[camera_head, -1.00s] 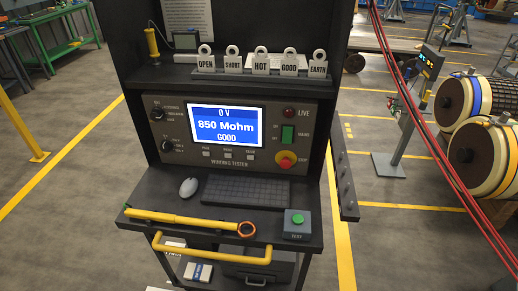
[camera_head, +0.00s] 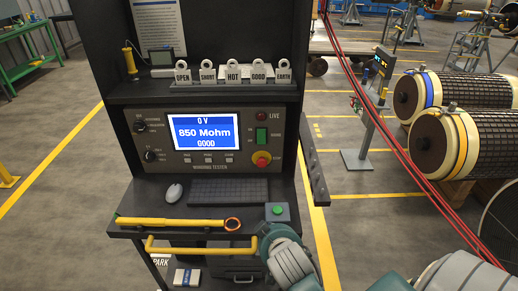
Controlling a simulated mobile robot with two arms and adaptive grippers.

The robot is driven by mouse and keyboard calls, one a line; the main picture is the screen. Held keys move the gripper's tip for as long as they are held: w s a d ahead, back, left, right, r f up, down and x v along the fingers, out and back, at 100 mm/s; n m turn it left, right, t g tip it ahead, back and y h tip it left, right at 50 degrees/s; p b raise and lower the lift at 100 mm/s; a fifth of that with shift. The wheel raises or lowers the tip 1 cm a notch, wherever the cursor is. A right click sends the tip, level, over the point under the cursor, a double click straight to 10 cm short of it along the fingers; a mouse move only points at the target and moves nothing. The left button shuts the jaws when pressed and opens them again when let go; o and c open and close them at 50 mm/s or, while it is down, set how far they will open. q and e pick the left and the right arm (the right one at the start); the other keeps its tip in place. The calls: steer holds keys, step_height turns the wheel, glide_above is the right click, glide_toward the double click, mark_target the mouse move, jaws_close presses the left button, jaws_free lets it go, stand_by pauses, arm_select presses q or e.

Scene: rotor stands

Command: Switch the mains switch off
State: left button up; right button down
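The mains switch (camera_head: 261,137) is a green rocker on the right of the tester panel (camera_head: 220,125), between the red live lamp (camera_head: 262,116) and the red stop knob on a yellow base (camera_head: 262,158). Its small lettering is blurred and I cannot tell which side is pressed. The tester screen (camera_head: 204,132) is lit and reads 0 V, 850 Mohm, GOOD. My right arm's grey and teal links (camera_head: 288,258) reach in from the lower right, in front of the shelf's right corner. No gripper fingers show. My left arm is not in view.
The shelf below the panel holds a mouse (camera_head: 174,193), a keyboard (camera_head: 228,191), a yellow probe with an orange ring (camera_head: 180,223) and a green test button (camera_head: 278,210). Tags (camera_head: 233,74) stand above the panel. Red cables (camera_head: 390,140) hang at the right.

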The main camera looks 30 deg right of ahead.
steer(key=w+d+r+m+t+h, duration=0.3)
steer(key=w+d+r, duration=0.3)
steer(key=w+r, duration=0.4)
step_height(320, 180, up, 3)
steer(key=shift+w+d+r+t+h, duration=0.15)
steer(key=shift+w+t+h, duration=0.2)
steer(key=shift+t+h, duration=0.15)
steer(key=p, duration=0.4)
glide_toward(261, 136)
steer(key=w+d+f, duration=0.3)
steer(key=d+f, duration=0.1)
steer(key=shift+w+d+f, duration=0.4)
steer(key=shift+w+d, duration=0.15)
